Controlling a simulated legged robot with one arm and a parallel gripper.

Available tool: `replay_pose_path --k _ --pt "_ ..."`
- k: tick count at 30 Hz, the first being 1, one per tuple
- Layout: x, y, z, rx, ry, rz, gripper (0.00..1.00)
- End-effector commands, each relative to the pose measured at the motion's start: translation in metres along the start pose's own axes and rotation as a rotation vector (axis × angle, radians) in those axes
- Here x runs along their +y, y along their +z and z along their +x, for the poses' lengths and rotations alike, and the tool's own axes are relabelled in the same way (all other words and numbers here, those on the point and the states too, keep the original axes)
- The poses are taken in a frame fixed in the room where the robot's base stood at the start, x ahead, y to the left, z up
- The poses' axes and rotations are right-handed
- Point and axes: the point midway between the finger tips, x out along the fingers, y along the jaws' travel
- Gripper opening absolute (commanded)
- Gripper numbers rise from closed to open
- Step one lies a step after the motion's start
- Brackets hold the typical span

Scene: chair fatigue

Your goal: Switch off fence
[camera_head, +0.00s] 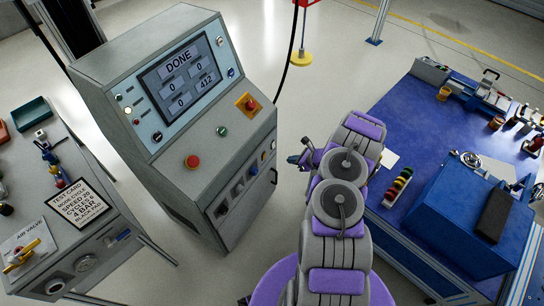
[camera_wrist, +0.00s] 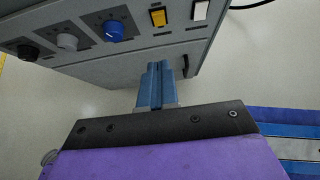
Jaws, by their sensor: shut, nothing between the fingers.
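No label reading "fence" is legible in either view. The grey console (camera_head: 180,110) shows "DONE" on its screen (camera_head: 180,72). Its lower front panel carries a black knob (camera_wrist: 28,52), a grey knob (camera_wrist: 67,41), a blue knob (camera_wrist: 113,29), a yellow rocker switch (camera_wrist: 158,17) and a white rocker switch (camera_wrist: 200,10). My gripper (camera_head: 292,160) is to the right of the console, its blue fingers pointing at it. In the wrist view the fingers (camera_wrist: 158,68) are closed together and empty, below the yellow switch and apart from it.
The console top has a red button (camera_head: 192,161), a green button (camera_head: 222,131) and a red button on a yellow plate (camera_head: 249,104). A bench with a test card (camera_head: 82,204) and air valve stands left. A blue workbench (camera_head: 424,114) with tools stands right.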

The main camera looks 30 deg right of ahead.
Motion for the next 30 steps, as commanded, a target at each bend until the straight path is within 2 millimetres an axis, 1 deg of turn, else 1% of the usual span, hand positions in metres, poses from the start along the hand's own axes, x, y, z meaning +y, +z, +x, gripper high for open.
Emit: replay_pose_path --k 5,8,17,20,21,24,30 --pt "-0.002 -0.004 0.012 -0.001 0.004 0.004 0.0" --pt "-0.001 -0.005 0.028 -0.001 0.007 0.003 0.0" --pt "-0.001 -0.006 0.087 0.0 0.004 0.002 0.0" --pt "-0.001 -0.003 0.105 -0.001 0.002 -0.001 0.0" --pt "-0.002 0.004 0.108 -0.001 0.001 -0.002 0.0" --pt "-0.001 0.014 0.116 -0.002 0.001 0.0 0.0" --pt "-0.003 0.024 0.125 -0.004 0.003 0.003 0.0"
